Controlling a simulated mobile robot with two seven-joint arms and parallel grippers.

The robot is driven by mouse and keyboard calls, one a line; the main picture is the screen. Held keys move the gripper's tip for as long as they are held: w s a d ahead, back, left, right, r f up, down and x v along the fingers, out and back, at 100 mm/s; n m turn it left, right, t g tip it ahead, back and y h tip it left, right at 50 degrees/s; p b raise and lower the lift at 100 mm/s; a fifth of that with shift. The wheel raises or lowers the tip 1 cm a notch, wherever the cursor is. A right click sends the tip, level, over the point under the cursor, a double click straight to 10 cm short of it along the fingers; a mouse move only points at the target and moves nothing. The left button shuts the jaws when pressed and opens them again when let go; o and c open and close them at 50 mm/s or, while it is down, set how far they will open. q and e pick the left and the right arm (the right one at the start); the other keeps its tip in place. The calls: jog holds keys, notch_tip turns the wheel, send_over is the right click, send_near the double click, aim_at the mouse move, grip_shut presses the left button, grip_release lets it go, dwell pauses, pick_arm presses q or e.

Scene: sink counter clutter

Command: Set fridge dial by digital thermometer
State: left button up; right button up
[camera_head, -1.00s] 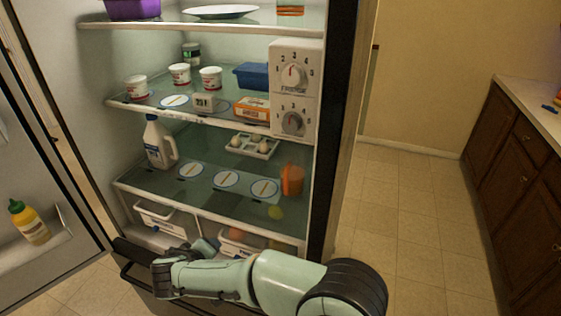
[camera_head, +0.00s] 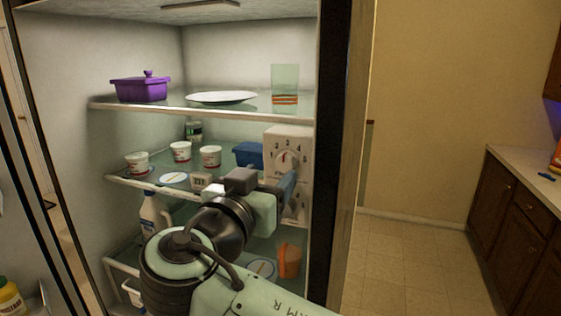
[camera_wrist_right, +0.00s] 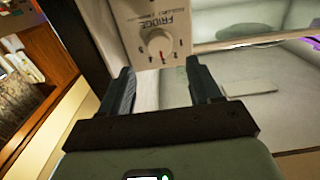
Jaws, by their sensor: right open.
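The white dial panel (camera_head: 299,146) is on the right inside the fridge. Its upper dial (camera_head: 285,158) shows in the head view; the lower part is partly hidden by my right gripper (camera_head: 288,186). The right wrist view shows one dial (camera_wrist_right: 162,44) beside the word FRIDGE. My right gripper (camera_wrist_right: 161,74) is open and empty, with the dial between its finger directions in that view; contact is not visible. My left gripper is not in view.
A purple pot (camera_head: 140,90), a white plate (camera_head: 221,97) and a glass (camera_head: 285,84) stand on the top shelf. White tubs (camera_head: 181,151) and a blue box (camera_head: 248,153) are on the middle shelf. A milk jug (camera_head: 152,216) and an orange container (camera_head: 289,260) are below.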

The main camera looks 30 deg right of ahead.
aim_at(284, 162)
jog(key=p+x, duration=0.1)
jog(key=x, duration=0.5)
jog(key=shift+w+d, duration=0.1)
jog(key=shift+w, duration=0.1)
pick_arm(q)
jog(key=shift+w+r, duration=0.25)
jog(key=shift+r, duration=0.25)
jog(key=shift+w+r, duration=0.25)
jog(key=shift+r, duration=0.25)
pick_arm(e)
jog(key=shift+c, duration=0.3)
jog(key=c, duration=1)
